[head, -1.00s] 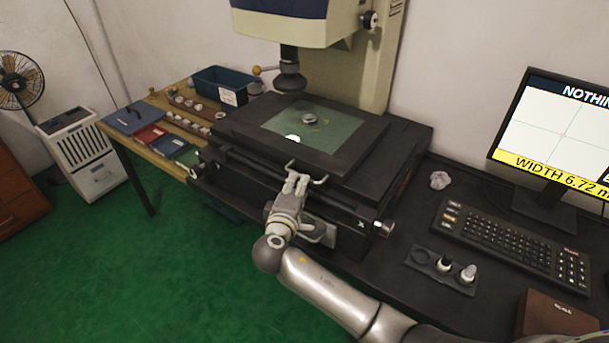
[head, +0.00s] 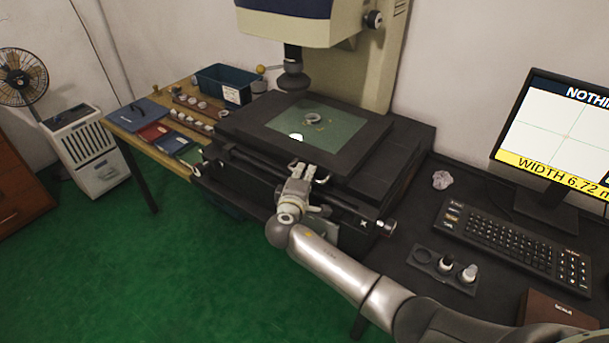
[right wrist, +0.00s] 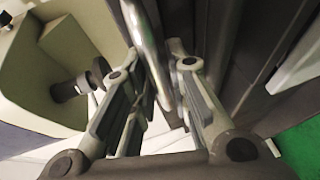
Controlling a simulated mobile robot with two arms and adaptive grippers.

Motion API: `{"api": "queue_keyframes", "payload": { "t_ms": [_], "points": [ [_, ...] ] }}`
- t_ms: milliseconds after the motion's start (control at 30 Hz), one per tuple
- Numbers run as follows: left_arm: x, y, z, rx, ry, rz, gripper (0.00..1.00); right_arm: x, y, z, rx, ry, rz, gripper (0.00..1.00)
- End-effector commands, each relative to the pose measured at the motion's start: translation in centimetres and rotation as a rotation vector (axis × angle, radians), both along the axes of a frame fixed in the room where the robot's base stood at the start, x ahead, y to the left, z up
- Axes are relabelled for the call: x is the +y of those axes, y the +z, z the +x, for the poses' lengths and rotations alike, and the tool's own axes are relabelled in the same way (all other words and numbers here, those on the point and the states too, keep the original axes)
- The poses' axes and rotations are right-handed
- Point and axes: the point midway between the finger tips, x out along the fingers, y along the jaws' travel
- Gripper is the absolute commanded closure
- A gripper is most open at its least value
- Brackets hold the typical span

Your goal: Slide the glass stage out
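The glass stage is a dark frame (head: 235,121) with a greenish glass plate (head: 345,130), under the lens of the measuring machine. A small metal ring (head: 312,118) lies on the glass. My right gripper (head: 304,173) is at the front edge of the stage, by its handle. In the right wrist view a shiny metal bar (right wrist: 149,45), which looks like the handle, runs between the two open fingers (right wrist: 160,75), nearer the left finger. A gap shows on the right finger's side. My left gripper is out of view.
The lens (head: 293,78) hangs above the back of the stage. Left is a wooden table with a blue bin (head: 222,84) and several rings. Right are a keyboard (head: 515,238), a small holder (head: 440,265) and a monitor (head: 555,130).

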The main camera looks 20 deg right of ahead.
Motion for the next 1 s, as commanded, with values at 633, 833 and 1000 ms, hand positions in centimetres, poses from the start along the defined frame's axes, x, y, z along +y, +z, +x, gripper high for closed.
{"api": "queue_keyframes", "payload": {
  "t_ms": [633,833,1000],
  "points": [
    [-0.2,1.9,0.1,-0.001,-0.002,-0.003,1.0,-2.0,0.0,-2.6,0.006,-0.003,-0.001,1.0],
    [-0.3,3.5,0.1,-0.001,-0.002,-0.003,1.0,-4.8,-0.1,-6.1,0.008,-0.003,0.0,1.0],
    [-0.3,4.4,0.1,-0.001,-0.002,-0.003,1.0,-7.0,-0.2,-9.0,0.009,-0.004,-0.001,1.0]
  ]
}}
